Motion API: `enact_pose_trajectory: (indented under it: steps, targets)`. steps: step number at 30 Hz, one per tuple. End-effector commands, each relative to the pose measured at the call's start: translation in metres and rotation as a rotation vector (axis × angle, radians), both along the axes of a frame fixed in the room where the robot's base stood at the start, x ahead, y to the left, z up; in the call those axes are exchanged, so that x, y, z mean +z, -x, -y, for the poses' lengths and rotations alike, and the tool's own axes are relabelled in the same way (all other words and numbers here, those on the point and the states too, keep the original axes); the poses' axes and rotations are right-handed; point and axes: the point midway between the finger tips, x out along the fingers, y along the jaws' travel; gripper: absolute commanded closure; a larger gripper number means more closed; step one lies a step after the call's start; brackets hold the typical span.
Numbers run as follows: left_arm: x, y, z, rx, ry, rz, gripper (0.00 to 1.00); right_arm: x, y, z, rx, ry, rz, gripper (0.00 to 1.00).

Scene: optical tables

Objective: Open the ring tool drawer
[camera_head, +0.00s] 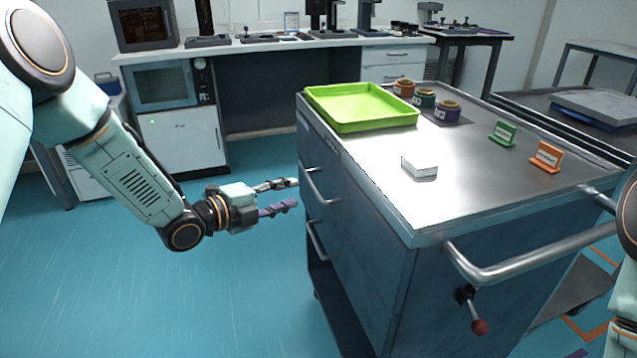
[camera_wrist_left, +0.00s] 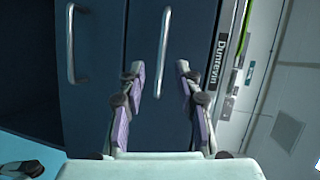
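The blue tool cart (camera_head: 362,240) has drawers on its left face. An upper bar handle (camera_head: 318,188) and a lower bar handle (camera_head: 317,242) show there; no label tells me which is the ring tool drawer. The drawers look shut. My left gripper (camera_head: 288,194) is open and empty, pointing at the drawer face near the upper handle. In the left wrist view, the upper handle (camera_wrist_left: 164,50) lies ahead between the two spread fingertips (camera_wrist_left: 159,76), apparently untouched. The lower handle (camera_wrist_left: 72,45) is to the left. My right gripper is out of view.
On the cart top are a green tray (camera_head: 360,107), several small ringed pots (camera_head: 424,98), a white box (camera_head: 419,166), a green sign (camera_head: 503,133) and an orange sign (camera_head: 546,157). A push bar (camera_head: 520,268) juts out in front. The floor left of the cart is clear.

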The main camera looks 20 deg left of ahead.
Motion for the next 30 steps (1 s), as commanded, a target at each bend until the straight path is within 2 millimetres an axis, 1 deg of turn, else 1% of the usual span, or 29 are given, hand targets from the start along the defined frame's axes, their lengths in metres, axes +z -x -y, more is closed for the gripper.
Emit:
enact_pose_trajectory:
  steps: [7, 11, 14, 21, 24, 30]
  targets:
    - [0.003, 0.004, 0.004, -0.036, -0.103, 0.084, 0.66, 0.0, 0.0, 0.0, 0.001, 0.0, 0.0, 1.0]
    - [0.001, -0.001, 0.008, -0.042, -0.118, 0.091, 0.66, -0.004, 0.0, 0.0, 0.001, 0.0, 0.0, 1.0]
    - [-0.003, -0.011, 0.014, -0.043, -0.119, 0.092, 0.66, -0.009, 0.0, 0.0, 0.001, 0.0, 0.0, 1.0]
    - [-0.01, -0.042, 0.035, -0.045, -0.118, 0.091, 0.66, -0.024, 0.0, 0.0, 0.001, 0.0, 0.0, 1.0]
    - [-0.012, -0.053, 0.04, -0.043, -0.117, 0.089, 0.66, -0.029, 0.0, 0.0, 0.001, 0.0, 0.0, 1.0]
    - [-0.012, -0.063, 0.046, -0.042, -0.113, 0.089, 0.66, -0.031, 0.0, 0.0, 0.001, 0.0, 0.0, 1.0]
